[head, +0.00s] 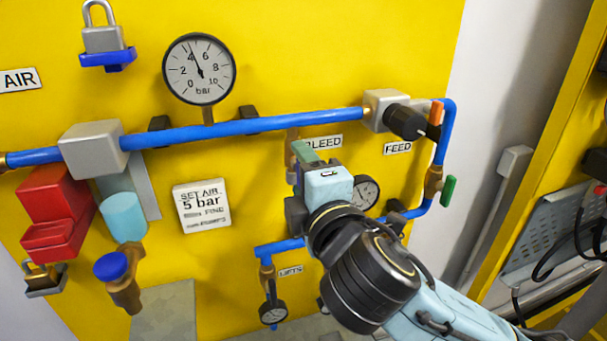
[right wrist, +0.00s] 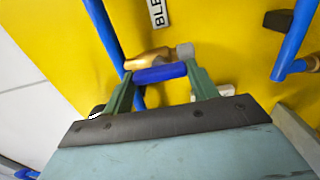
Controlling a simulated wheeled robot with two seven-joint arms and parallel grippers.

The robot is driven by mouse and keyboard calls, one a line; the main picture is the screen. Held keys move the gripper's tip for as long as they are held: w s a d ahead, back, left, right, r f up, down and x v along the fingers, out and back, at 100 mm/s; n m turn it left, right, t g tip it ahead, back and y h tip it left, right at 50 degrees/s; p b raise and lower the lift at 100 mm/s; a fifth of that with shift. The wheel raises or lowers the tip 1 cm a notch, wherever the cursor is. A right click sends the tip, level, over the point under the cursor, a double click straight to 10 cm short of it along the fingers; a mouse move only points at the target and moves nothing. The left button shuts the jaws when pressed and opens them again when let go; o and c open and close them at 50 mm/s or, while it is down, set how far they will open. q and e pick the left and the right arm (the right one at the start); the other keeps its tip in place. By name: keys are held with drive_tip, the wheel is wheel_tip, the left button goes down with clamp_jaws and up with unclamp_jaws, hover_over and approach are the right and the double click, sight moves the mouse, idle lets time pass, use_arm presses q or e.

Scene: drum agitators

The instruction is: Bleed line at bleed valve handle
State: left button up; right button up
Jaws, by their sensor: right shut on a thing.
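The bleed valve handle (right wrist: 160,73) is a short blue bar on a brass valve body (right wrist: 146,60) in the right wrist view. My right gripper (head: 301,158) is at the panel just below the BLEED label (head: 324,142). In the right wrist view its green fingers stand at both ends of the blue handle, shut on it. In the head view the gripper hides nearly all of the handle. My left gripper is not in view.
A blue pipe (head: 250,128) crosses the yellow panel above my gripper. A small gauge (head: 365,192) sits close to the gripper's right. The FEED valve's green handle (head: 448,190) is further right. A large gauge (head: 199,69) reads between 4 and 5 bar.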

idle(0.4)
drive_tip(key=o, duration=1)
